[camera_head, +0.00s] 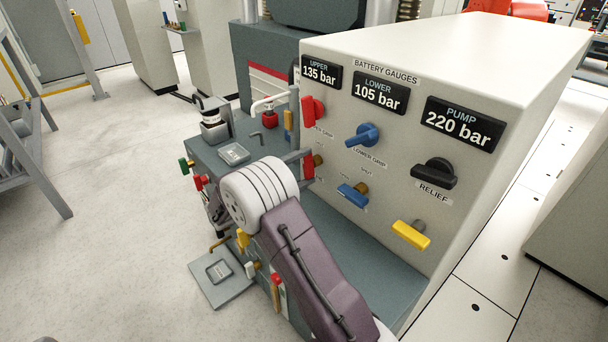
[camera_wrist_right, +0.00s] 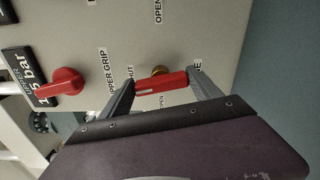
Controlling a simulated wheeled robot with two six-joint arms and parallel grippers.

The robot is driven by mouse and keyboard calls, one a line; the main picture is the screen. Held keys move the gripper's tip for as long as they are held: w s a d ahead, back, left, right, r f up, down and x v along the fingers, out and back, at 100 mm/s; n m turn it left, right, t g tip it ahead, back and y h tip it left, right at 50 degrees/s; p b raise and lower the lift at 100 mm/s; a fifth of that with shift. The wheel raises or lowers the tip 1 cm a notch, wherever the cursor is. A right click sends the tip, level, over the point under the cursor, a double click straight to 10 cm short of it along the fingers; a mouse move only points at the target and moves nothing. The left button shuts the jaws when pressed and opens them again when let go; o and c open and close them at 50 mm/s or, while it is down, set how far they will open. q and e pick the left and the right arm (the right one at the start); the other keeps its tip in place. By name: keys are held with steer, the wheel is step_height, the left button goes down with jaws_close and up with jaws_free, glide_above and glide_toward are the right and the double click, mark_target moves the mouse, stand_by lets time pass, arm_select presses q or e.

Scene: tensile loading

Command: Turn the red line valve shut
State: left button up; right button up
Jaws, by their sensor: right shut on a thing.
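The red line valve (camera_head: 309,164) is a red bar handle on a brass stem, low on the left of the pale panel. It stands roughly upright in the head view. In the right wrist view the red handle (camera_wrist_right: 161,84) lies across the picture between the fingers, with SHUT and OPEN labels close by. My right gripper (camera_wrist_right: 160,80) is shut on this handle, one finger at each end. In the head view the wrist and forearm hide part of the right gripper (camera_head: 306,166). My left gripper is not in view.
A red upper grip knob (camera_head: 313,108) sits above the valve. A blue knob (camera_head: 363,135), blue line handle (camera_head: 353,195), black relief knob (camera_head: 434,173) and yellow handle (camera_head: 411,235) are to the right. Gauges read 135, 105 and 220 bar. A grey bench (camera_head: 385,275) lies below.

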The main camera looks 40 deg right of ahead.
steer(key=shift+f+m+b, duration=0.15)
steer(key=shift+m+b, duration=0.6)
steer(key=shift+m, duration=0.15)
steer(key=o, duration=1.4)
steer(key=shift+a+r, duration=0.2)
steer(key=shift+a, duration=0.2)
steer(key=a+p, duration=0.1)
steer(key=a, duration=0.1)
steer(key=a+p, duration=0.1)
steer(key=a, duration=0.2)
steer(key=a+p, duration=0.1)
steer(key=a, duration=0.2)
steer(key=shift+s+a+f, duration=0.15)
steer(key=shift+s, duration=0.25)
